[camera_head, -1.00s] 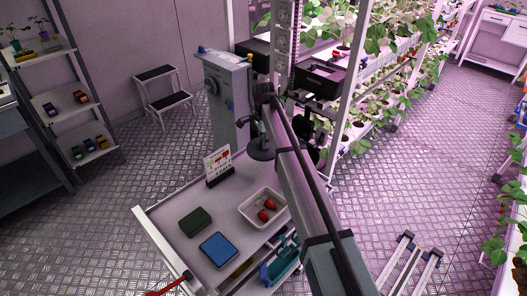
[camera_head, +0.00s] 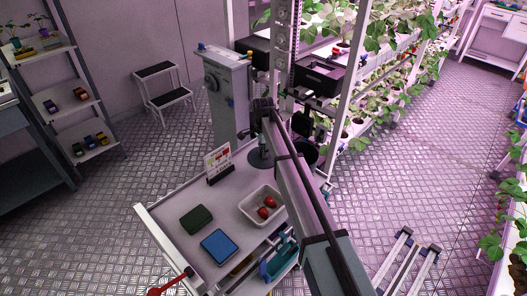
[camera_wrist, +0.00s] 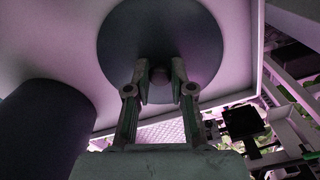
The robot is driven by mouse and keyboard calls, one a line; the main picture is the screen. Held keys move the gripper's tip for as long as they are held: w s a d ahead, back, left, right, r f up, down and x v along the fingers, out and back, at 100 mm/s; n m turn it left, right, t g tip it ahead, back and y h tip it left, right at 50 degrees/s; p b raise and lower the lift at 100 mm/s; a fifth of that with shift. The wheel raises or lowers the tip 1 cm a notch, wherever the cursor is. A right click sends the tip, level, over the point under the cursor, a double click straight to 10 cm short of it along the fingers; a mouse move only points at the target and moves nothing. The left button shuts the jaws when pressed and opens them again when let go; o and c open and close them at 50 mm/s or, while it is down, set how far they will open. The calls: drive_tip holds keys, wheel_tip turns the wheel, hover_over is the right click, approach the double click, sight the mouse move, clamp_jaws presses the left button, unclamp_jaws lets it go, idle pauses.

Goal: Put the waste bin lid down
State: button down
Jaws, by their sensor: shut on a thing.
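The waste bin lid is a dark round disc; in the wrist view the lid (camera_wrist: 125,45) fills the upper middle over a pale surface. My gripper (camera_wrist: 160,82) has its two fingers on either side of the lid's small round knob, shut on it. In the head view the lid (camera_head: 257,160) is at the back right corner of the white cart top (camera_head: 185,185), on it or just above; I cannot tell which. A dark cylinder (camera_wrist: 45,130), likely the bin, shows lower left in the wrist view.
On the cart are a white punnet with red berries (camera_head: 262,206), a blue box (camera_head: 219,246), a dark green box (camera_head: 196,219) and a sign card (camera_head: 219,163). A grey cabinet (camera_head: 226,95) and plant racks stand behind.

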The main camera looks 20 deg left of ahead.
drive_tip(key=c, duration=1)
unclamp_jaws()
wheel_tip(320, 180, up, 12)
drive_tip(key=b, duration=0.3)
drive_tip(key=shift+r, duration=0.15)
